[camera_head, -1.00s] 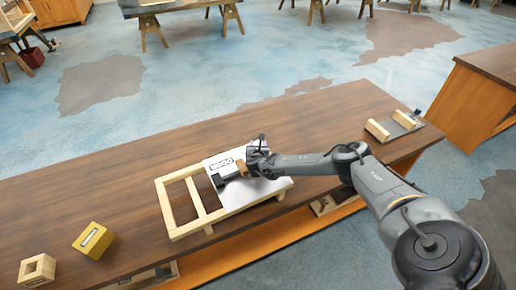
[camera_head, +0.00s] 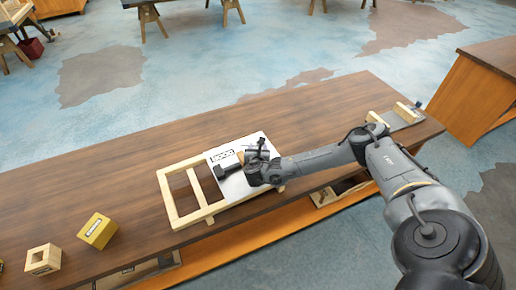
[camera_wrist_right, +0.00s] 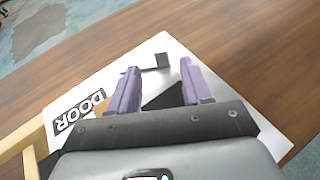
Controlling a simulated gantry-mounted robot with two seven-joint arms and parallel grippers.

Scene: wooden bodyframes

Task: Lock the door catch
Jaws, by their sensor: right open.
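The white door panel (camera_head: 264,137), marked DOOR, lies flat on a light wooden frame (camera_head: 185,211). It also shows in the right wrist view (camera_wrist_right: 75,95). A small dark block with a thin bar, seemingly the catch (camera_wrist_right: 163,61), sits near the panel's far corner. A larger dark fitting (camera_head: 224,171) and a tan piece lie on the panel's left part. My right gripper (camera_head: 262,155) is low over the panel. In the wrist view its two purple fingers (camera_wrist_right: 160,75) are apart, with the catch just beyond their tips. Contact cannot be told. My left gripper is out of view.
The frame lies near the front edge of a long brown table (camera_head: 110,180). A yellow box (camera_head: 97,231) and a wooden block (camera_head: 42,260) stand at the left. Wooden pieces on a grey plate (camera_head: 403,114) lie at the right end. The table behind the frame is clear.

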